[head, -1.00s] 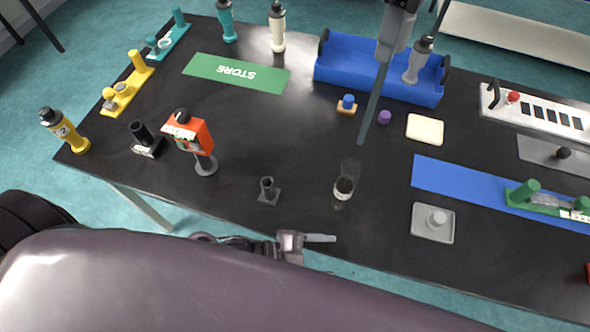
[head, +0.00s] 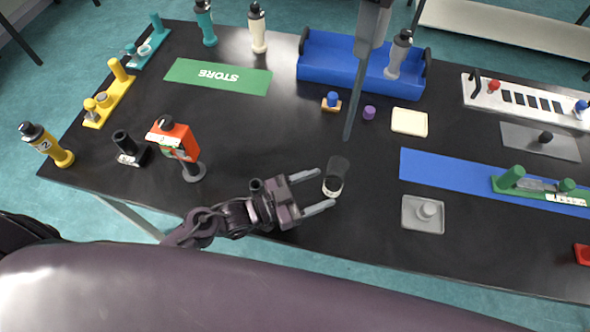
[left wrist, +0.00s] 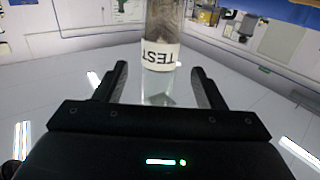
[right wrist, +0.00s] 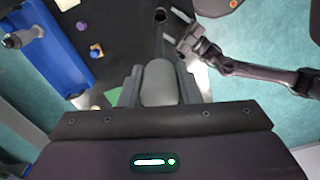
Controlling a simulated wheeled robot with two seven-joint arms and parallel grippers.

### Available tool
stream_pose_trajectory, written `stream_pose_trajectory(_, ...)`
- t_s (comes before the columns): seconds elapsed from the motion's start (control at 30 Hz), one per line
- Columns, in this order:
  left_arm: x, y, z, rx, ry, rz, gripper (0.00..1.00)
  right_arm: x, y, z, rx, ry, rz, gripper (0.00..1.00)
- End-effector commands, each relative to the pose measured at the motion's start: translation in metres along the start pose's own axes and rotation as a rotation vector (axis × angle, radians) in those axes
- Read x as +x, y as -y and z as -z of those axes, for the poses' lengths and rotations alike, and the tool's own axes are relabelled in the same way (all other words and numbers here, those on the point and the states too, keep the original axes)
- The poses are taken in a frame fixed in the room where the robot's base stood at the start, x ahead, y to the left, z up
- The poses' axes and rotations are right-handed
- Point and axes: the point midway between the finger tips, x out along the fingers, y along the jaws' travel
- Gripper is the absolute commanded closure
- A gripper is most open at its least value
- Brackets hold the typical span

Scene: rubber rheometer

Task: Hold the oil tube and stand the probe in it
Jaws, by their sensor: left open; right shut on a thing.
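The oil tube (head: 335,177) is a clear glass tube with dark contents and a white label, standing on the black table. In the left wrist view the tube (left wrist: 160,55) carries a label reading TEST. My left gripper (head: 325,190) is open, with its fingertips close at either side of the tube's lower part. Contact is not visible. My right gripper (right wrist: 160,85) is shut on the grey handle of the probe (head: 370,32). The probe's dark shaft (head: 355,95) points down, slightly tilted, above the table beyond the tube. Its tip is clear of the tube.
A blue tray (head: 330,60) stands at the back. A red-orange device (head: 174,142) stands to the left. A grey square plate (head: 410,218) and a blue mat (head: 450,172) lie to the right.

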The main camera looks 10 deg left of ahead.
Motion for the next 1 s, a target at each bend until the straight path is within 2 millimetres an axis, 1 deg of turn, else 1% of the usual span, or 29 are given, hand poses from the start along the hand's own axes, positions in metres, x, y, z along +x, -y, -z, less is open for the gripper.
stream_pose_trajectory(0.03,0.01,0.0,0.001,0.0,-0.004,0.0,0.37,0.0,0.0,0.0,0.0,0.0,0.0,0.92)
stream_pose_trajectory(0.1,0.021,0.0,0.001,0.001,-0.003,-0.001,0.37,0.0,0.0,0.0,0.0,0.0,0.0,0.92)
stream_pose_trajectory(0.3,0.042,0.0,0.0,0.0,0.0,0.0,0.37,0.0,0.0,0.0,0.0,0.0,0.0,0.92)
stream_pose_trajectory(0.43,0.046,0.0,0.0,0.001,0.001,0.0,0.37,0.0,0.0,0.0,0.0,0.0,0.0,0.92)
stream_pose_trajectory(0.67,0.046,-0.001,0.0,0.001,0.001,-0.001,0.37,0.0,0.0,0.0,0.0,0.0,0.0,0.92)
stream_pose_trajectory(0.77,0.046,-0.001,0.0,0.001,0.001,-0.001,0.47,0.0,0.0,0.0,0.0,0.0,0.0,0.92)
stream_pose_trajectory(1.0,0.046,-0.001,0.0,0.001,0.001,-0.001,0.78,0.0,0.0,0.0,0.0,0.0,0.0,0.92)
